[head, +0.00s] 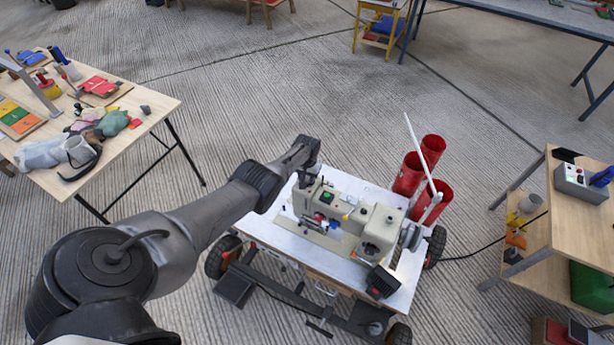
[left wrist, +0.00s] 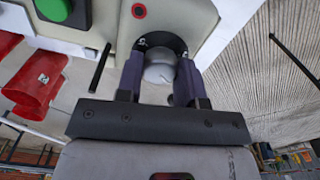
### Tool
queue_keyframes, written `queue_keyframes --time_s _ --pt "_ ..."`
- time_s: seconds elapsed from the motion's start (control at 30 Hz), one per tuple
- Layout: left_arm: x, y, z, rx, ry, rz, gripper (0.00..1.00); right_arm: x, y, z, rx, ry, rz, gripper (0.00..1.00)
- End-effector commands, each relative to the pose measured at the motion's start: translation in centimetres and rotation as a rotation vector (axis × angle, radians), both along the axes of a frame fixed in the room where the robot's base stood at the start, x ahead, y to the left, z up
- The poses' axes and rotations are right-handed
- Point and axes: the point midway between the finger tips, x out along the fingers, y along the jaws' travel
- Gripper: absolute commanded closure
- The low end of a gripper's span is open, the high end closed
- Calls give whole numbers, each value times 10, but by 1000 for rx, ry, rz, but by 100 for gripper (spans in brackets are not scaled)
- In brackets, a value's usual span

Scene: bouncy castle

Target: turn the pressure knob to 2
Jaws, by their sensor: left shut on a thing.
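The pressure knob (left wrist: 160,66) is a small grey round knob on a black dial plate on the pale machine body, seen in the left wrist view. My left gripper (left wrist: 161,72) has one finger on each side of it and is shut on it. White marks show on the dial plate, but I cannot read the setting. In the head view my left gripper (head: 307,174) is at the far left end of the cream sewing machine (head: 345,218); the knob is hidden there. My right gripper is not in view.
The machine stands on a wheeled white-topped cart (head: 270,231). Red cylinders (head: 433,150) stand behind its right end. A green button (left wrist: 54,9) is near the knob. A cluttered wooden table (head: 150,108) is at left, a wooden bench (head: 575,215) at right. Open floor lies between.

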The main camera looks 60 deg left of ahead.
Motion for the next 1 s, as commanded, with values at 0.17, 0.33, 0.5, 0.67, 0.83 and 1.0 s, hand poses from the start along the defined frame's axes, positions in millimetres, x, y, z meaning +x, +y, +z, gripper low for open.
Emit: queue_keyframes --time_s 0.17,0.33,0.5,0.67,0.83,1.0 --pt "0 0 0 0 0 62 89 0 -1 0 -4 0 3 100" --pt "0 0 0 -1 1 93 89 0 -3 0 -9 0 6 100" --pt "0 0 -1 -1 1 104 89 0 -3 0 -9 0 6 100" --pt "0 0 -1 -1 1 104 89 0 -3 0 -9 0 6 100" --pt "0 0 -1 -1 1 103 63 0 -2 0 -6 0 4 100" --pt "0 0 0 -1 1 103 47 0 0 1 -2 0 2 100"
